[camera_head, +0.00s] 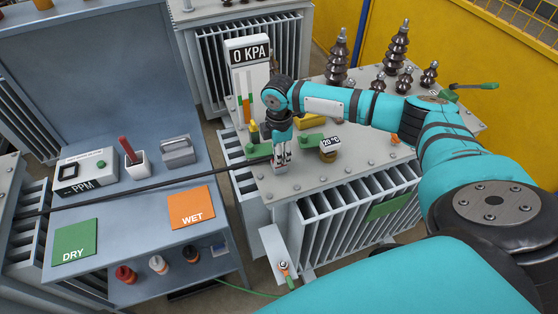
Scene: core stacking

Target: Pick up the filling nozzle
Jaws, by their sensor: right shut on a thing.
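My right gripper (282,166) points down over the near-left part of the grey transformer lid (340,182). It is shut on the filling nozzle (264,159), whose dark end shows beside the fingers. A long black hose (150,187) runs from the nozzle to the left, across the grey workbench. The fingers and wrist hide most of the nozzle, and I cannot tell whether its tip touches the lid. My left gripper is not in view.
Green fittings (312,140), a 20 °C gauge (330,147) and brown insulators (397,45) stand on the lid. The workbench carries a PPM meter (86,172), a DRY card (75,241) and a WET card (192,207).

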